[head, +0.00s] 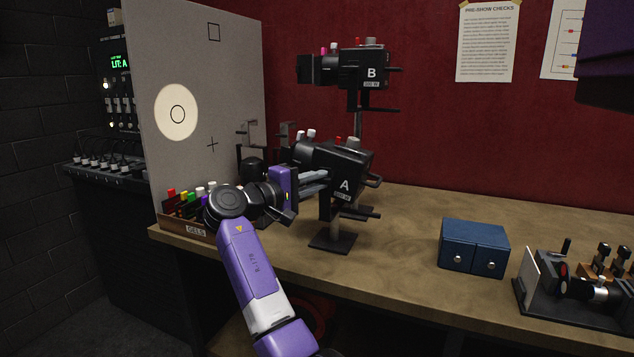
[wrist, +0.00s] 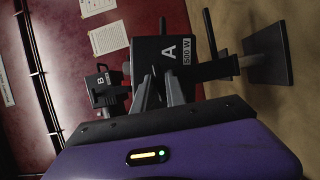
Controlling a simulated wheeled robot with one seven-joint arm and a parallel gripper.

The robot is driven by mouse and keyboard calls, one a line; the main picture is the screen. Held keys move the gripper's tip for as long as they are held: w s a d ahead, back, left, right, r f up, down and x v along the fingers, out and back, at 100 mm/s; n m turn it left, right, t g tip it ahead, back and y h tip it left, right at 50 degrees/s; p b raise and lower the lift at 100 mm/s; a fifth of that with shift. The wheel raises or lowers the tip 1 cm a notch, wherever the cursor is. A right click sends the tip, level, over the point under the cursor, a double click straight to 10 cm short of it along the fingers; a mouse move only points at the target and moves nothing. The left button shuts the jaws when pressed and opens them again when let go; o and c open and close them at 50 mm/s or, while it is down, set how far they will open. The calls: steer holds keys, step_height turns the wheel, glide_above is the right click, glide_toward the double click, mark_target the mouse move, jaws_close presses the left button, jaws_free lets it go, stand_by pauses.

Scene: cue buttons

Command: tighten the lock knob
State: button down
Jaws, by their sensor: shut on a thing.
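Lamp A (head: 345,170) is a black spotlight on a short stand on the bench, marked "A". It also shows in the wrist view (wrist: 170,50), turned sideways. In the wrist view the fingertips (wrist: 160,92) stand slightly apart at the lamp's lower side. They are shut on a small part there, seemingly the lock knob, which is mostly hidden between them. Lamp B (head: 362,68), also black, stands higher behind; it shows in the wrist view (wrist: 103,88).
A grey board (head: 195,60) with a round light spot (head: 164,112) stands at the left. A gels box (head: 185,229) sits before it. A blue drawer box (head: 474,245) and a small optical rig (head: 575,290) stand at the right. The bench between is clear.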

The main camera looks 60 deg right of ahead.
steer(key=c, duration=1.5)
jaws_free()
steer(key=v, duration=0.7)
steer(key=shift+w+a, duration=0.1)
steer(key=shift+a, duration=0.25)
steer(key=shift+w+r, duration=0.1)
